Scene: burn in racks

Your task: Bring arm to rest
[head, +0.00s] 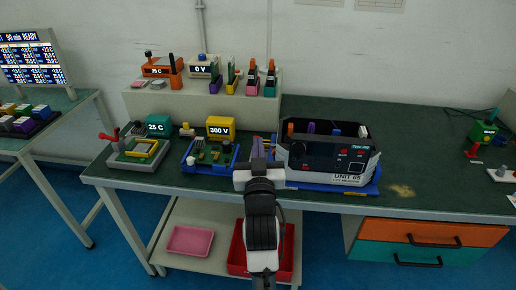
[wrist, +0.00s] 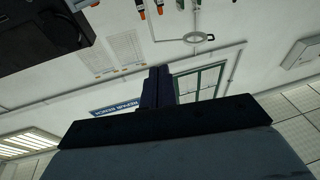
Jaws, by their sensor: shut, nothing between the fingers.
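My gripper (head: 259,147) shows in the head view at the front edge of the green bench, just left of the UNIT 65 box (head: 327,155). In the wrist view its dark fingers (wrist: 158,87) are together with nothing between them. My arm reaches up from the bottom of the head view. The wrist view looks toward the wall and ceiling. Whether the gripper touches the box or the blue board beside it cannot be told.
The green bench top (head: 420,170) is mostly clear right of the box. A yellow 300 V device (head: 221,128) and a teal 25 C device (head: 158,127) stand left. A raised shelf (head: 200,106) holds more devices. A red bin (head: 238,255) and pink tray (head: 190,240) lie below.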

